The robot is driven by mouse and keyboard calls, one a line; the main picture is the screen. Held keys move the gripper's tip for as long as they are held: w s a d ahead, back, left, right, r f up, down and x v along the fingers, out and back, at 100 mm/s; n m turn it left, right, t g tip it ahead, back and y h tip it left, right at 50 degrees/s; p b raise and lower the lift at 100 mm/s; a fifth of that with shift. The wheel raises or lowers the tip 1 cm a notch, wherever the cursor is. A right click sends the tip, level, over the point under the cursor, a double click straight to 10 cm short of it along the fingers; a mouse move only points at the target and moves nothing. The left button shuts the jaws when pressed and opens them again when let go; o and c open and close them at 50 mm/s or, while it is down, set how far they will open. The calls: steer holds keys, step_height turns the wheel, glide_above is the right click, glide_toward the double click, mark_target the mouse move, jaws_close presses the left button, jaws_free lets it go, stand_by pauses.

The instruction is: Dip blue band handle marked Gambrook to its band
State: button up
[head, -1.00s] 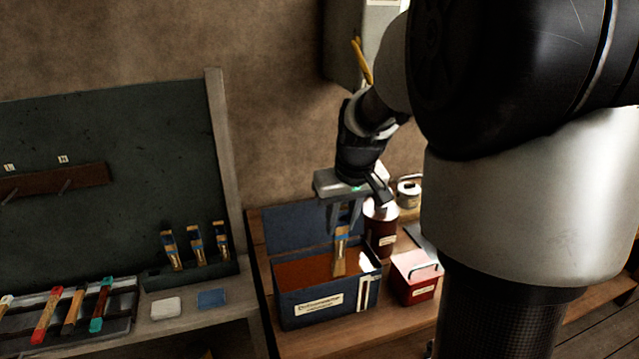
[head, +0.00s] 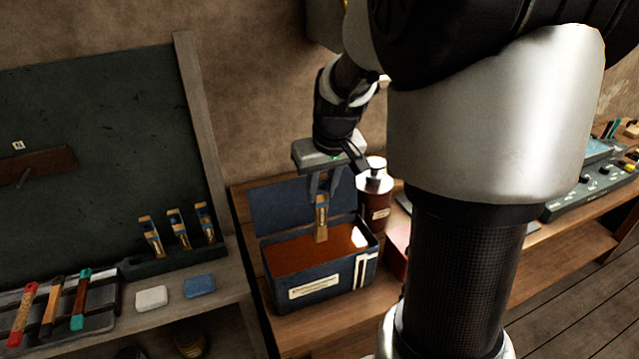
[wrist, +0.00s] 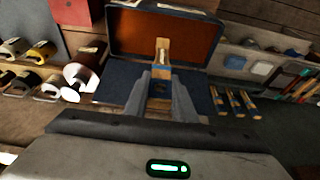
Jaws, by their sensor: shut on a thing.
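My gripper (head: 322,190) is shut on a wooden handle (head: 321,222) with a blue band and points down over an open blue tank (head: 278,284). The handle hangs upright, its lower end over the rust-brown liquid (head: 295,258). I cannot tell whether its tip touches the liquid. In the wrist view the handle (wrist: 162,52) shows between my gripper's fingers (wrist: 161,85), with a pale label too small to read. The blue band shows close to the fingers, above the liquid. The tank's front label is also too blurred to read.
Several similar blue-banded handles (head: 178,230) stand in a rack at left. A brown bottle (head: 374,197) is close behind the tank at right, and a red box (head: 397,252) is partly hidden by my arm. The tank's lid (head: 285,207) stands open behind it.

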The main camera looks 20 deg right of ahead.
mark_target(322, 237)
steer(key=shift+f+b, duration=6.25)
steer(key=shift+f, duration=2.25)
steer(key=shift+r, duration=0.15)
steer(key=shift+r+p, duration=5.15)
steer(key=shift+r, duration=2.25)
